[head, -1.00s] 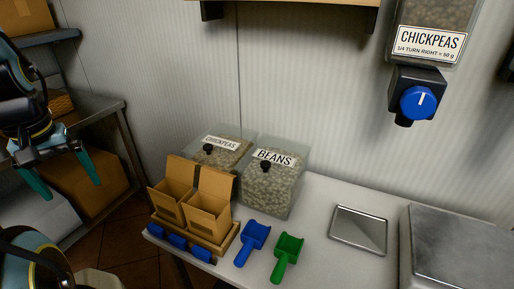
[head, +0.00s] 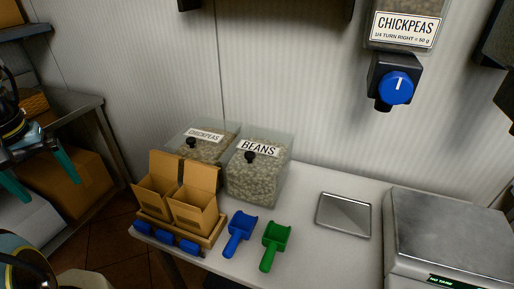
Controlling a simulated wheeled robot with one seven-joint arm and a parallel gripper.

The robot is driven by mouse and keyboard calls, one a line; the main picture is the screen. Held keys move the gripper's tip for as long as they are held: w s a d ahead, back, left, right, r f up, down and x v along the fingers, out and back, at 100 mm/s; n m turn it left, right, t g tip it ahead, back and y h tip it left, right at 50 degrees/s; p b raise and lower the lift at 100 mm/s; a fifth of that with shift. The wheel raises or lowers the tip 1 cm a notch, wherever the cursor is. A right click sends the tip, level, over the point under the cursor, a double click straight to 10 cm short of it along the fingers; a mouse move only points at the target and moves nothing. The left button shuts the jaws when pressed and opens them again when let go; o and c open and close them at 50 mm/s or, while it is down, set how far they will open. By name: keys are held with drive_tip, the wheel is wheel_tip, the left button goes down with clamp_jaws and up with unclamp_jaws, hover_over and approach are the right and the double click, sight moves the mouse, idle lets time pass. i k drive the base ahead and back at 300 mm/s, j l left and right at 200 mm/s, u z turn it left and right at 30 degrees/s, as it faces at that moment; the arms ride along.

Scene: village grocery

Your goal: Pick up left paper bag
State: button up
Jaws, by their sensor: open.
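Two open brown paper bags stand side by side in a shallow tan tray (head: 188,238) at the left end of the white counter. The left paper bag (head: 157,196) stands upright with its tall back flap raised, partly overlapped by the right paper bag (head: 195,212). My gripper (head: 38,178) is at the left edge of the head view, open and empty, with teal fingers pointing down. It is to the left of the bags and apart from them, and part of it is cut off by the frame edge.
Clear bins of chickpeas (head: 204,145) and beans (head: 256,176) stand behind the bags. A blue scoop (head: 239,234), a green scoop (head: 274,246), a metal tray (head: 344,214) and a scale (head: 450,230) lie to the right. A chickpea dispenser (head: 395,82) hangs above. A shelf (head: 85,110) stands at left.

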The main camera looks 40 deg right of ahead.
sight(151, 193)
drive_tip(key=i+j+u, duration=0.2)
drive_tip(key=i, duration=0.2)
drive_tip(key=i+j+u, duration=0.15)
drive_tip(key=i, duration=0.25)
drive_tip(key=j, duration=0.1)
